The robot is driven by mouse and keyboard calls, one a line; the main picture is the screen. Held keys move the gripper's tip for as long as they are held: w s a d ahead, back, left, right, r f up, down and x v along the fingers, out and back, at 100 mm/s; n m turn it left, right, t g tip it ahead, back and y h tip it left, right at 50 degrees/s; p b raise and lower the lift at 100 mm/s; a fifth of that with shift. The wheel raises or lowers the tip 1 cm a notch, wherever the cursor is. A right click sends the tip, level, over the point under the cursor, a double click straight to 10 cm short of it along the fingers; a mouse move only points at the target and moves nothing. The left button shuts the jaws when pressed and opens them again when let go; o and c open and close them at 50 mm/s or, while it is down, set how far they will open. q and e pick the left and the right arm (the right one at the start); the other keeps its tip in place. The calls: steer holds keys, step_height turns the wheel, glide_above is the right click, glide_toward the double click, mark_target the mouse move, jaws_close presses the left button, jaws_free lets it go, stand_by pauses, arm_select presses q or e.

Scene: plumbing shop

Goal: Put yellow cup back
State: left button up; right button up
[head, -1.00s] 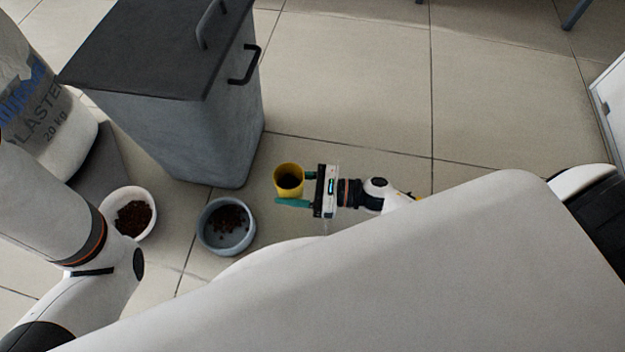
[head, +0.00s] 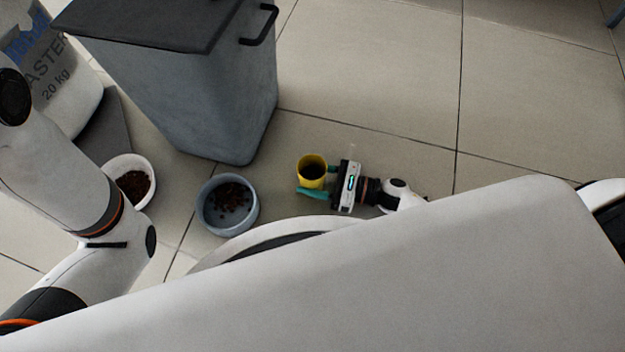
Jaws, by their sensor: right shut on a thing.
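The yellow cup (head: 311,168) is in the head view, right of the grey bin and above the floor tiles; its dark inside faces up toward the camera. My right gripper (head: 322,181) comes in from the right and is shut on the cup, with a teal finger along its lower side. I cannot tell how high the cup is above the floor. My left arm shows at the left edge, but its gripper is outside the picture.
A grey bin (head: 200,100) with a dark lid stands at upper left. A blue-grey bowl (head: 228,204) and a white bowl (head: 131,180), both with brown bits inside, stand on the floor. A plaster sack (head: 55,75) is at far left. Open tiled floor (head: 370,80) lies at upper right.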

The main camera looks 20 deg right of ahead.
steer(key=shift+r, duration=0.1)
steer(key=o, duration=1)
